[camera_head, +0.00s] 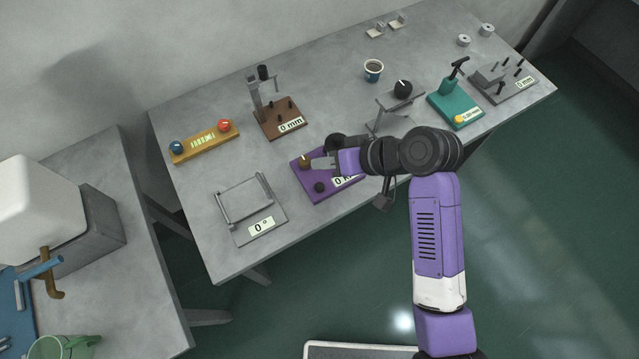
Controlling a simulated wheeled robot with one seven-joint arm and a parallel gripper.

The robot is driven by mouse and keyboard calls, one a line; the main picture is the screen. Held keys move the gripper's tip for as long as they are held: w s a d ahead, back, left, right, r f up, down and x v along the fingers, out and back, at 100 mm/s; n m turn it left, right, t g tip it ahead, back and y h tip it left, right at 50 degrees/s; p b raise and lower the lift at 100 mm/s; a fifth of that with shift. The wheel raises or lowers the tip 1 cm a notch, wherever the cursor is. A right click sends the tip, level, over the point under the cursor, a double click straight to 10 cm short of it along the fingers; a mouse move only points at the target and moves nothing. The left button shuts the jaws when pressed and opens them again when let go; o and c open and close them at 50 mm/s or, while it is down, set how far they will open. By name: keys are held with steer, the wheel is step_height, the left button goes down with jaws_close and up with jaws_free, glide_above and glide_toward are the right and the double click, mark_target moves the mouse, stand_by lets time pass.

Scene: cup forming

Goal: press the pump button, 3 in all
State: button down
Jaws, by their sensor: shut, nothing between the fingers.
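A purple board (335,192) lies near the front edge of the table. It carries a brown knob or button (304,159), a black knob (319,187) and a display starting with "0 k", partly covered by my arm. No part is marked as a pump, so I cannot tell for sure which is the pump button. My gripper (316,163) is shut and empty, its tips at the right side of the brown knob. I cannot tell whether they touch it. A teal base (447,107) with a T-shaped handle and a yellow knob (460,119) stands to the right.
Left are a grey hinged plate (243,202) reading 0° and a yellow bar (204,144) with blue and red balls. Behind are a brown stand (284,127) and a dark-filled cup (373,70). A grey stand (384,123) and a pegged grey board (507,89) are right.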

steer(key=b, duration=0.7)
glide_above(323, 188)
step_height(323, 188, down, 7)
steer(key=shift+r, duration=0.15)
steer(key=shift+f+b, duration=0.35)
steer(key=shift+f, duration=0.7)
stand_by(0.9)
steer(key=shift+f, duration=0.4)
steer(key=shift+f+b, duration=0.35)
steer(key=shift+f, duration=0.2)
stand_by(0.6)
stand_by(0.3)
steer(key=shift+r+p, duration=1)
steer(key=shift+p, duration=0.05)
